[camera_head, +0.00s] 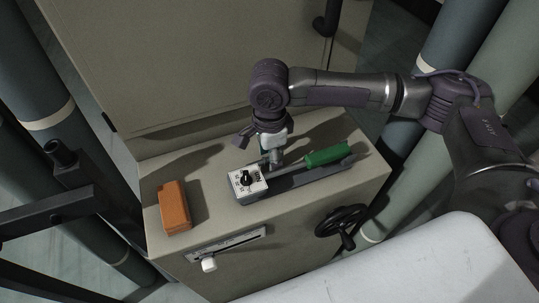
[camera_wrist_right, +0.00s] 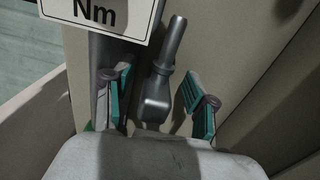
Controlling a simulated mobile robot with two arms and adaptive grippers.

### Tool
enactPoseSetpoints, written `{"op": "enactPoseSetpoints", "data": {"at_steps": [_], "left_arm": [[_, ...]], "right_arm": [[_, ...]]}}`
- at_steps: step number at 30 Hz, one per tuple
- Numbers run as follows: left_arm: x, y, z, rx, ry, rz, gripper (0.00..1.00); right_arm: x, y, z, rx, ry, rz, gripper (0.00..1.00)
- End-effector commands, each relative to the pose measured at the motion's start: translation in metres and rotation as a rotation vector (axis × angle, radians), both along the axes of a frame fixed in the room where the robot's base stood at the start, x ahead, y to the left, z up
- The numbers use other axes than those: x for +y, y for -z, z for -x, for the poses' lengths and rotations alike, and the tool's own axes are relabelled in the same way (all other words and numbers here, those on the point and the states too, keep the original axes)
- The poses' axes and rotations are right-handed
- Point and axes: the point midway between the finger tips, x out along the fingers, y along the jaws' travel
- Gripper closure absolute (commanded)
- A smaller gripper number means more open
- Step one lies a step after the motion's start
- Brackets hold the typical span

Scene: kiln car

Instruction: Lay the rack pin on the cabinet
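The rack pin appears to be the grey metal piece (camera_wrist_right: 155,98) in the right wrist view, with a round shaft and a thicker, flattened end. My right gripper (camera_wrist_right: 158,90) has its teal-padded fingers on either side of this piece, with gaps showing on both sides. In the head view, my right gripper (camera_head: 271,158) points down over the cabinet top, close behind the dial box; I cannot make out the pin there. Whether the pin touches the cabinet is unclear. My left gripper is out of view.
A dial box (camera_head: 241,187) marked Nm and a green-handled tool (camera_head: 328,154) sit on a dark base (camera_head: 300,184). An orange block (camera_head: 174,206) stands at the left. A black handwheel (camera_head: 341,222) sticks out in front. Black bars (camera_head: 45,212) stand left.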

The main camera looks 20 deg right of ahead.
Motion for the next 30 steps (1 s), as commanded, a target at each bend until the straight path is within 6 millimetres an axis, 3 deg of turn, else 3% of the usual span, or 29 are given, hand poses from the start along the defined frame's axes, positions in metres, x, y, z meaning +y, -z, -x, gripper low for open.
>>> {"op": "enactPoseSetpoints", "data": {"at_steps": [8,21,30], "left_arm": [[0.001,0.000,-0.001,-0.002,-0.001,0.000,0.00],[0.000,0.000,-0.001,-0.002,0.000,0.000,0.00],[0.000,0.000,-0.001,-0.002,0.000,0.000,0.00]], "right_arm": [[0.001,-0.011,0.000,-0.002,0.000,-0.002,0.43],[0.000,-0.097,-0.001,-0.003,-0.001,-0.001,0.43],[0.000,-0.120,0.000,0.001,0.000,0.000,0.43]]}}
